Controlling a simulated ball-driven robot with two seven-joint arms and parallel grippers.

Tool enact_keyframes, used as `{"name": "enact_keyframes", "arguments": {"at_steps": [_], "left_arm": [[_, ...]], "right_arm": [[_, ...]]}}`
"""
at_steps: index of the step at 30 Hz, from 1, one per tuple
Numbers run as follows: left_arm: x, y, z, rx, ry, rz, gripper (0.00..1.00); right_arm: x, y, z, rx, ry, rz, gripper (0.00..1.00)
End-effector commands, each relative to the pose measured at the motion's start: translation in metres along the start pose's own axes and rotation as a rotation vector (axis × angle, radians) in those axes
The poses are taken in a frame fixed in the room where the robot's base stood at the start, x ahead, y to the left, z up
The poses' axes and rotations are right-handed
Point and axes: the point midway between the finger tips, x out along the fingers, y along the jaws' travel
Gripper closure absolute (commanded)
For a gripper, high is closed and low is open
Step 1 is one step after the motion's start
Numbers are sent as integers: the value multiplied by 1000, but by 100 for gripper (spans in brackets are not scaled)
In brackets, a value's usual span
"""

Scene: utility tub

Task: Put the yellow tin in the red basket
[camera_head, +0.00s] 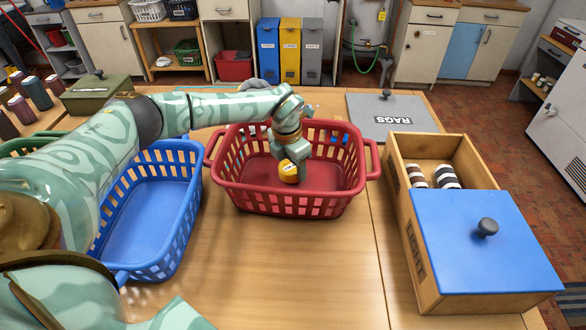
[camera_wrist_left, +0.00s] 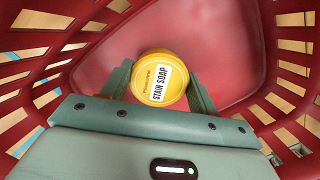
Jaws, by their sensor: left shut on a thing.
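The red basket (camera_head: 340,196) stands on the wooden table in the middle of the head view. Its red walls and floor (camera_wrist_left: 225,60) fill the left wrist view. My left gripper (camera_head: 292,172) reaches down inside the basket and is shut on the yellow tin (camera_head: 287,174). In the left wrist view the tin (camera_wrist_left: 158,80) sits between the two green fingers, and its label reads "STAIN SOAP". The tin is over the basket's floor; I cannot tell whether it touches it. My right gripper is not in view.
A blue basket (camera_head: 140,205) stands left of the red one. At right is a wooden box (camera_head: 402,195) with a blue lid (camera_head: 485,245) partly over it and striped rolls inside. A grey "RAGS" lid (camera_head: 390,115) lies behind. The table in front is clear.

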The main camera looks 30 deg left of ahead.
Motion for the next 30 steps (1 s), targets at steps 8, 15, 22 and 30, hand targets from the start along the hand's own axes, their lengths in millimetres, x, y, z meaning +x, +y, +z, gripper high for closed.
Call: {"name": "enact_keyframes", "arguments": {"at_steps": [8,15,22,30], "left_arm": [[7,0,0,0,-2,1,68],[10,0,-1,0,-1,0,18],[9,0,-1,0,-2,0,18],[-31,1,0,0,-6,2,18]], "right_arm": [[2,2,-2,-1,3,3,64],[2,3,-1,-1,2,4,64],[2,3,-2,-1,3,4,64],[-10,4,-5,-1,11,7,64]]}}
